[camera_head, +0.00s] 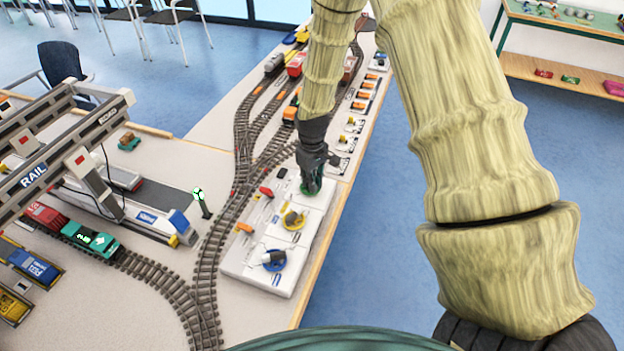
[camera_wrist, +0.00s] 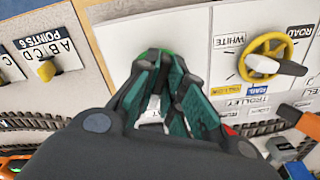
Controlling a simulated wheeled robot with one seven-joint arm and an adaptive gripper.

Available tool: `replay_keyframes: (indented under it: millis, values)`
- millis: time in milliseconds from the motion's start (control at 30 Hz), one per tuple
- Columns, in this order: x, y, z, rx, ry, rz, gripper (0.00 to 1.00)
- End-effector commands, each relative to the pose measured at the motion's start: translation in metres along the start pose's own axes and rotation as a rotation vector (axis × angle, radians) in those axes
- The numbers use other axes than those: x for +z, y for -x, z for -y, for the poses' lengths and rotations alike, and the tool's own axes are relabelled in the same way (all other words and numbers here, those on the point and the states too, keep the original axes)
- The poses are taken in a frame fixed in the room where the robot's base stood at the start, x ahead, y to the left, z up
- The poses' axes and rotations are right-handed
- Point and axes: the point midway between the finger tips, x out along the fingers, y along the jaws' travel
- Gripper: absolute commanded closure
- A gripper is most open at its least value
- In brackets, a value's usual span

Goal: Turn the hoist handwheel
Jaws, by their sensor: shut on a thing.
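A white control panel (camera_head: 258,255) lies along the table's right edge, with a blue handwheel (camera_head: 274,260) nearest, a yellow handwheel (camera_head: 293,218) in the middle and a green handwheel (camera_head: 307,190) at its far end. My gripper (camera_head: 313,180) points down onto the green handwheel and is shut on it. In the wrist view the fingers (camera_wrist: 163,60) hide most of this wheel, and its label cannot be read. The yellow handwheel also shows there (camera_wrist: 264,57), to the right of the fingers, with a dark pointer and WHITE and ROAD labels around it.
Grey railway tracks (camera_head: 208,245) run left of the panel. A gantry crane (camera_head: 62,140) and a train (camera_head: 88,238) stand at left. Several small points switches (camera_head: 355,124) line the table edge beyond the panel. Open blue floor lies to the right.

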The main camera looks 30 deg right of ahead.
Motion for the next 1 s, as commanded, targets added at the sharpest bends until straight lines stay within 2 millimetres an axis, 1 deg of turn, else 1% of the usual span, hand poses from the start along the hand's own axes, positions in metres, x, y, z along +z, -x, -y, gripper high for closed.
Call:
replay_keyframes:
  millis: [200, 433, 700, 1000]
  values:
    - [-0.0004, 0.0010, 0.0008, 0.001, -0.170, 0.000, 1.00]
    - [-0.0008, 0.0009, 0.0017, 0.001, -0.298, 0.000, 1.00]
    - [-0.0011, 0.0008, 0.0019, 0.001, -0.368, -0.001, 1.00]
    - [-0.0011, 0.0007, 0.0018, 0.001, -0.379, -0.001, 1.00]
